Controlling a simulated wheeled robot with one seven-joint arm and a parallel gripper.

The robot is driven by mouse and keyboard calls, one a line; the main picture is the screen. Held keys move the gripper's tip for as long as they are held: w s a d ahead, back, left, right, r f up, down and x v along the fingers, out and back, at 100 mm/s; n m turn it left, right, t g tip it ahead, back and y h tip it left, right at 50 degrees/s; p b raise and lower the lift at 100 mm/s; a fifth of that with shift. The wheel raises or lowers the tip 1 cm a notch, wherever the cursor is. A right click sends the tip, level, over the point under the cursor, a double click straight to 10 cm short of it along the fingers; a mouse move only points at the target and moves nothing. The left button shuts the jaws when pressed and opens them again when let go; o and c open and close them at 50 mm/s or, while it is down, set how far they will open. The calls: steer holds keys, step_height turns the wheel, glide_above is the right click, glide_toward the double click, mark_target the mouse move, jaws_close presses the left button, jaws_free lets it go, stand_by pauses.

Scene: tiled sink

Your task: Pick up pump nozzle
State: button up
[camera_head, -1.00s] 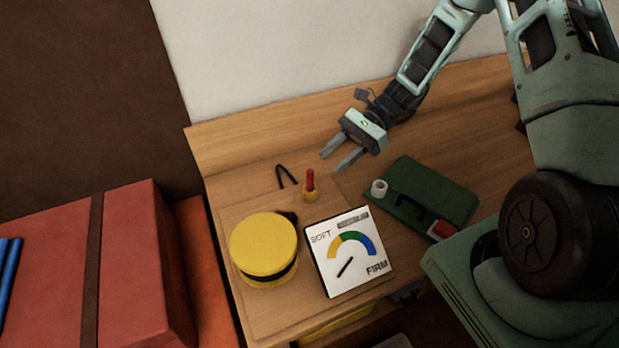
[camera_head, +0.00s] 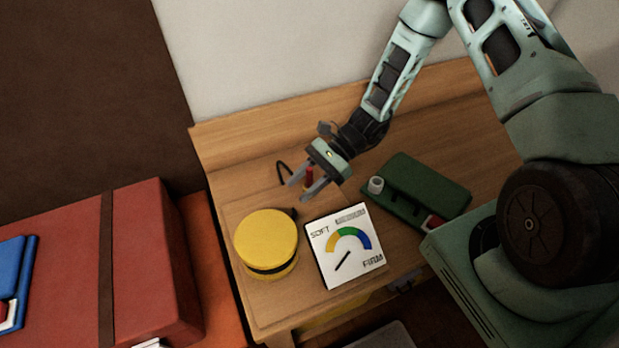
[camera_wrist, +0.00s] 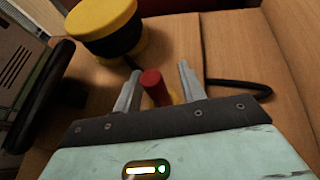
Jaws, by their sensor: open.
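The pump nozzle is a small upright piece with a red top (camera_head: 309,176) and a yellow base. It stands on the wooden bench beside the yellow round pump, with a black hose behind it. My gripper (camera_head: 302,190) is open, with its two grey fingers on either side of the nozzle in the head view. In the wrist view the red top (camera_wrist: 152,84) shows between the open fingers (camera_wrist: 158,80), nearer the left one. The fingers partly hide the nozzle in the head view, and its base is mostly hidden in the wrist view. I cannot tell whether they touch it.
The yellow pump (camera_head: 266,240) and a white SOFT/FIRM gauge panel (camera_head: 345,245) stand in front of the nozzle. A green case (camera_head: 430,190) with a white cylinder (camera_head: 376,185) lies to the right. A red box (camera_head: 150,270) is at left. Bare bench lies behind.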

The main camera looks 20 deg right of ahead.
jaws_close()
